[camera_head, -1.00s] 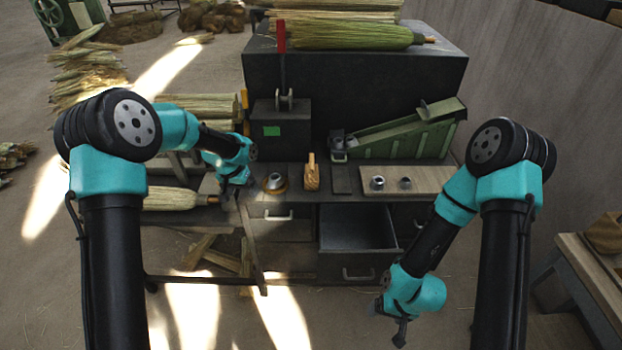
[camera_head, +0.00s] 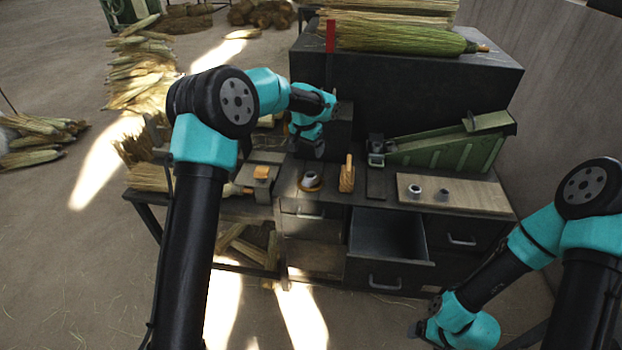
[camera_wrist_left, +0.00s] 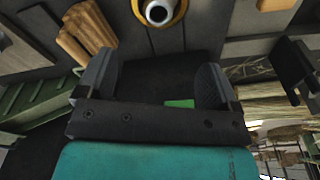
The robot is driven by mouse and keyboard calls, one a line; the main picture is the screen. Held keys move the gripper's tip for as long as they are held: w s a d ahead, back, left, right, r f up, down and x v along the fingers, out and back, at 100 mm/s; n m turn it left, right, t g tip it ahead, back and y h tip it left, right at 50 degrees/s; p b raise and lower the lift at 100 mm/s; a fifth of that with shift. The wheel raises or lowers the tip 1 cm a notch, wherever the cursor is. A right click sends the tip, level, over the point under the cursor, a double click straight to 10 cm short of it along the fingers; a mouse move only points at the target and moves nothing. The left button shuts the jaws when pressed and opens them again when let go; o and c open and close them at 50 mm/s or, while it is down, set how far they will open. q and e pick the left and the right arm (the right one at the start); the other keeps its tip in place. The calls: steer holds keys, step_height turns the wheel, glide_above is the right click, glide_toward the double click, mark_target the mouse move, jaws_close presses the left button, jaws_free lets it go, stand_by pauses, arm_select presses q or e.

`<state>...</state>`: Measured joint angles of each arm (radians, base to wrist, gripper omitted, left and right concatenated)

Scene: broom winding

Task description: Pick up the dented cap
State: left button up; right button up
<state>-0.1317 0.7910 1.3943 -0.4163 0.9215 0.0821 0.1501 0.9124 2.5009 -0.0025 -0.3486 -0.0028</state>
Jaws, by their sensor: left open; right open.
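Two small metal caps, (camera_head: 414,190) and (camera_head: 444,194), sit on a pale wooden board (camera_head: 480,198) on the bench. A third metal piece (camera_head: 311,178) sits in an orange ring; it also shows at the top of the left wrist view (camera_wrist_left: 158,12). I cannot tell which one is dented. My left gripper (camera_head: 312,152) is open and empty, above the bench just behind the ringed piece. Its spread fingers show in the left wrist view (camera_wrist_left: 155,75). My right gripper (camera_head: 418,332) is open, low in front of the bench, away from the caps.
A drawer (camera_head: 388,240) stands open below the bench top. A green sloped machine (camera_head: 450,148) is behind the board. A dark cabinet (camera_head: 410,85) carrying brooms rises at the back.

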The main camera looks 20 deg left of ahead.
arm_select(q)
glide_above(311, 175)
steer(key=s, duration=0.3)
step_height(311, 175, down, 9)
steer(key=shift+w, duration=0.1)
steer(key=shift+w+d+f, duration=0.1)
steer(key=shift+w+f, duration=0.1)
steer(key=shift+f, duration=1.1)
steer(key=shift+w+d+f, duration=0.1)
steer(key=shift+w+f, duration=0.05)
steer(key=shift+f, duration=1.1)
steer(key=c, duration=1)
